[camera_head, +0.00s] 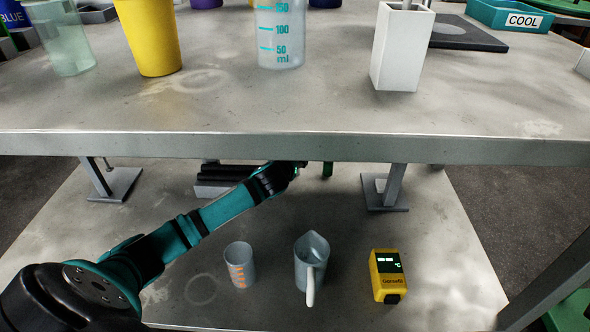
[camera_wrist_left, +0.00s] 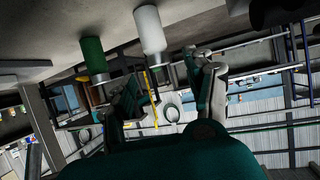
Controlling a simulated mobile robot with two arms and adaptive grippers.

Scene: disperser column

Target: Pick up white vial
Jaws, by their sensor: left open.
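The white vial (camera_wrist_left: 150,32) shows at the top middle of the left wrist view, where the picture looks upside down. It stands apart from the fingers, roughly in line with the gap between them. My left gripper (camera_wrist_left: 160,78) is open and empty, with one finger on each side. In the head view my left arm reaches over the lower shelf, and the gripper is mostly hidden behind the upper shelf's edge. The white vial cannot be made out in the head view. My right gripper is not in view.
A green vial (camera_wrist_left: 93,57) stands beside the white one. The upper shelf (camera_head: 300,145) overhangs the arm. On the lower shelf stand a beaker (camera_head: 238,262), a jug (camera_head: 311,258) and a yellow thermometer device (camera_head: 387,276). Metal feet (camera_head: 384,195) stand farther back.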

